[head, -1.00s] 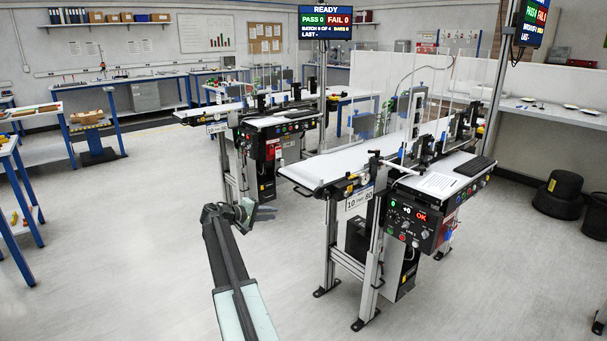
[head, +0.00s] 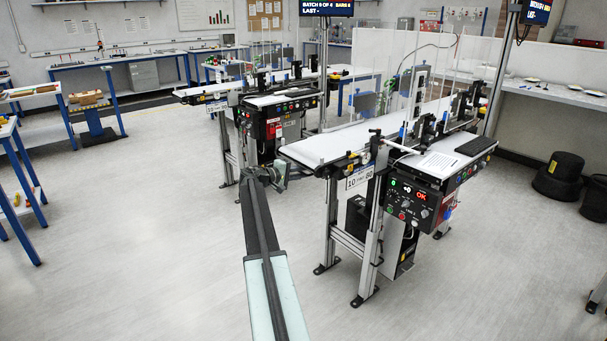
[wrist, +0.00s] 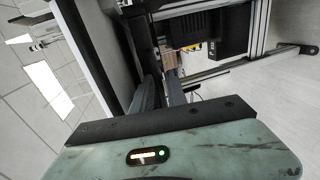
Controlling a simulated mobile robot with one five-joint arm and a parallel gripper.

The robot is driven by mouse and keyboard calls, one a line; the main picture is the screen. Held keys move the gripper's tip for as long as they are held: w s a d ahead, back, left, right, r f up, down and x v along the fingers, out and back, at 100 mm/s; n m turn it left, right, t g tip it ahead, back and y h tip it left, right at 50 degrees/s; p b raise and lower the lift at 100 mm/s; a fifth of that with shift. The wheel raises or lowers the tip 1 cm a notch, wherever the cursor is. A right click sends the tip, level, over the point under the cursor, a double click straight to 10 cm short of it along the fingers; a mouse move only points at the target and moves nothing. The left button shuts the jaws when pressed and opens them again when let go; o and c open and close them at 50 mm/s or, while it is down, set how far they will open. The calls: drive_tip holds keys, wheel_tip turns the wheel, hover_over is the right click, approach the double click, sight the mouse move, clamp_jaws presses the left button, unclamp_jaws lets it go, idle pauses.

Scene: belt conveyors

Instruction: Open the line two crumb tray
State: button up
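The near conveyor (head: 330,147) stands right of centre in the head view, with a control panel (head: 411,198) on its front. A second conveyor (head: 215,91) stands behind it to the left. I cannot make out a crumb tray on either, or tell which is line two. My gripper (head: 270,178) is left of the near conveyor's end, apart from it, below belt height. In the wrist view my gripper (wrist: 161,90) shows two dark fingers with a narrow gap and nothing between them. Beyond them is the dark underside of a conveyor frame, with a yellow label (wrist: 191,47).
The near conveyor's metal legs (head: 331,222) stand to the right of my arm. Blue-framed benches (head: 15,165) are at the far left. Black bins (head: 560,178) stand at the right wall. The floor on the left and in front is clear.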

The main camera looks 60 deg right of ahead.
clamp_jaws()
idle(0.8)
idle(0.5)
